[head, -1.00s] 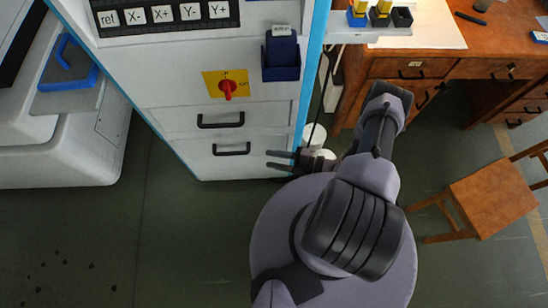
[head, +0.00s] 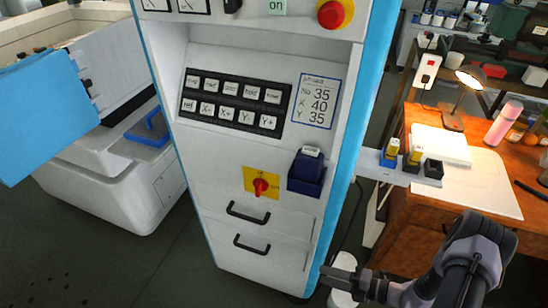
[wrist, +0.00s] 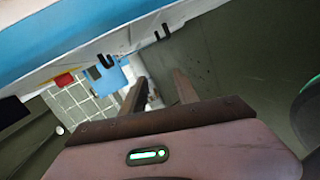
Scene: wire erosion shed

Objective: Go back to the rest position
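My gripper (head: 328,277) is low beside the bottom right corner of the white control cabinet (head: 215,235) in the head view. Its two fingers show apart in the wrist view (wrist: 160,88), with nothing between them. My arm comes in from the lower right of the head view, bent at the elbow.
The cabinet carries a red switch (head: 261,187) and a dark blue holder (head: 307,174). A small shelf (head: 375,172) with yellow and black blocks juts out at its right. A wooden desk (head: 420,222) stands at the right. A white bin (head: 343,297) is below my gripper.

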